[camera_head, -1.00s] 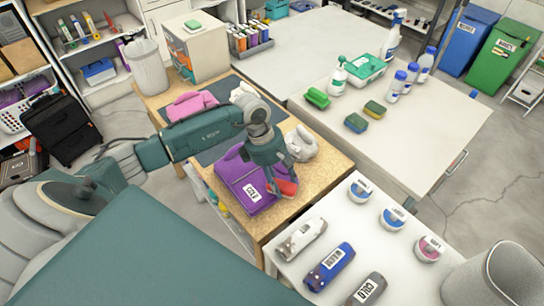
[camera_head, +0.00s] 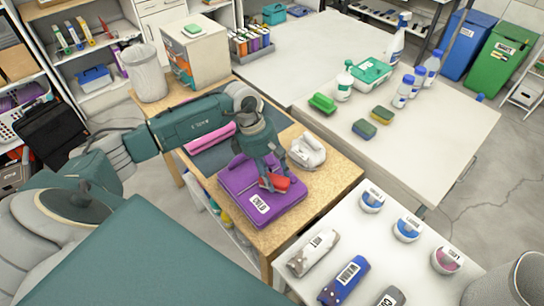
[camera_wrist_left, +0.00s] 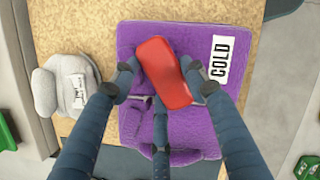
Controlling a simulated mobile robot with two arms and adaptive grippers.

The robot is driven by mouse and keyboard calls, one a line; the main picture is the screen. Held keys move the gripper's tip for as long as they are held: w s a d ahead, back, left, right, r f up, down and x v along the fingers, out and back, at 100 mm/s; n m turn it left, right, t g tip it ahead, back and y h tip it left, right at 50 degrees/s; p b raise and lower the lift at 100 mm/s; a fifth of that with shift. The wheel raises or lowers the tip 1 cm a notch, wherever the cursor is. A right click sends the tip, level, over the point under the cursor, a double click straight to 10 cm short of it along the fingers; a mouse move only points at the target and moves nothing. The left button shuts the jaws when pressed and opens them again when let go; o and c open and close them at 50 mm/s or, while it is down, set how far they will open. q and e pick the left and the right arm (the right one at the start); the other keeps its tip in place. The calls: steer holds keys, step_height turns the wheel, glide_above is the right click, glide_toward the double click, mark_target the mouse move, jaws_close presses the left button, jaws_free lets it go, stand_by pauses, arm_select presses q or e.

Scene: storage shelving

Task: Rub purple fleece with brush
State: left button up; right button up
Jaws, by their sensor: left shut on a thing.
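The purple fleece (camera_head: 240,180) lies folded on the wooden table, with a white COLD label (camera_head: 259,203) on it. It also shows in the left wrist view (camera_wrist_left: 200,130). My left gripper (camera_head: 274,180) is over the fleece's right part. It is shut on the red brush (camera_head: 277,184), whose red back shows between the fingers in the left wrist view (camera_wrist_left: 163,73). The brush is at the fleece's surface, beside the label; its underside is hidden, so I cannot tell whether it touches. My right gripper is not in view.
A light grey folded garment (camera_head: 308,150) lies just beside the fleece. A pink garment (camera_head: 212,137) lies behind my left arm. A white table with labelled rollers (camera_head: 344,280) and round tins (camera_head: 406,229) stands at the front right. A green brush (camera_head: 322,103) and sponges lie on another table.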

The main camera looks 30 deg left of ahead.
arm_select(q)
steer(key=r, duration=0.3)
steer(key=r+p, duration=0.1)
steer(key=r, duration=0.1)
steer(key=shift+d, duration=0.35)
steer(key=shift+r, duration=0.25)
steer(key=shift+a+r+p, duration=0.2)
steer(key=shift+r+p, duration=0.4)
steer(key=shift+r, duration=0.1)
steer(key=shift+d+r, duration=0.1)
steer(key=shift+r, duration=0.3)
steer(key=shift+d, duration=0.1)
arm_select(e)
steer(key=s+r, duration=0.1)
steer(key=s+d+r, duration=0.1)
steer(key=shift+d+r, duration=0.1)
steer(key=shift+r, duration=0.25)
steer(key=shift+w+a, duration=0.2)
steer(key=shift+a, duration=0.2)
